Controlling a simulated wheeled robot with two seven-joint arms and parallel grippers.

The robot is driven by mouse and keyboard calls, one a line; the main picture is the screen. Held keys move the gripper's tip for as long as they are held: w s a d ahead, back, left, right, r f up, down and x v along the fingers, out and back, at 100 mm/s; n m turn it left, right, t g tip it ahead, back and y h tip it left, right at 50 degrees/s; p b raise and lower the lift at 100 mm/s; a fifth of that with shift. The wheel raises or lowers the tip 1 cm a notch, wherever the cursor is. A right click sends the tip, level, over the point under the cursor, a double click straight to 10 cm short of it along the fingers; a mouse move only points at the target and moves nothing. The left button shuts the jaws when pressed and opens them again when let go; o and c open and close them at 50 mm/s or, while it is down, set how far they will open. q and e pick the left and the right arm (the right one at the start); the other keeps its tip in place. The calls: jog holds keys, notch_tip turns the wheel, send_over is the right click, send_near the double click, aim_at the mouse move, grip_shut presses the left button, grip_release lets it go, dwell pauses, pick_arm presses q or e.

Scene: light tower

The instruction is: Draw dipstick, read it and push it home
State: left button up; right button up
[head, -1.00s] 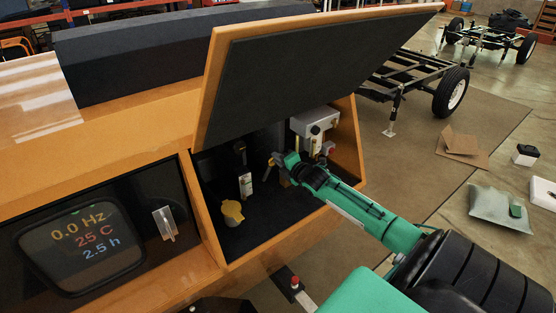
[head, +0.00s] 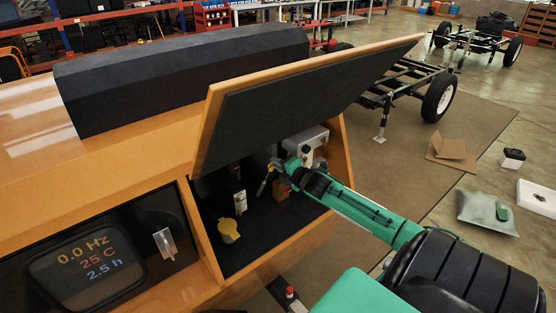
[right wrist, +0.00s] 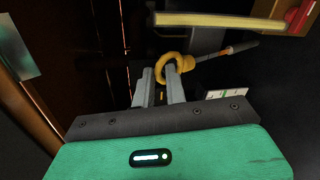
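My right gripper (head: 279,166) is inside the open compartment of the orange housing. In the right wrist view its two grey fingers (right wrist: 161,80) are close together at the dipstick's yellow ring handle (right wrist: 180,63). The ring's near side lies between the fingers, and one finger overlaps its opening. The dipstick's thin shaft (right wrist: 225,52) runs off to the right, with an orange-red stretch near the middle. In the head view the dipstick (head: 263,186) slants down and left from the gripper. Its lower tip and any oil mark are too small to read. My left gripper is not in view.
A yellow cap (head: 229,230) and a small white labelled part (head: 240,202) stand left of the gripper. The raised lid (head: 310,95) hangs over the compartment. A grey box (head: 306,142) is behind the gripper. A display panel (head: 88,255) is at left.

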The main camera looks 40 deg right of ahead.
jog(key=o, duration=0.4)
jog(key=shift+d, duration=0.1)
jog(key=shift+s+a+r+b, duration=0.25)
jog(key=shift+s+r+b, duration=0.2)
jog(key=shift+s, duration=1.8)
jog(key=shift+s+a+r+b, duration=0.3)
jog(key=shift+s+b, duration=0.2)
jog(key=shift+s, duration=1.75)
jog(key=shift+s+a+r+b, duration=0.25)
jog(key=shift+s+r+b, duration=0.2)
jog(key=shift+s, duration=1.8)
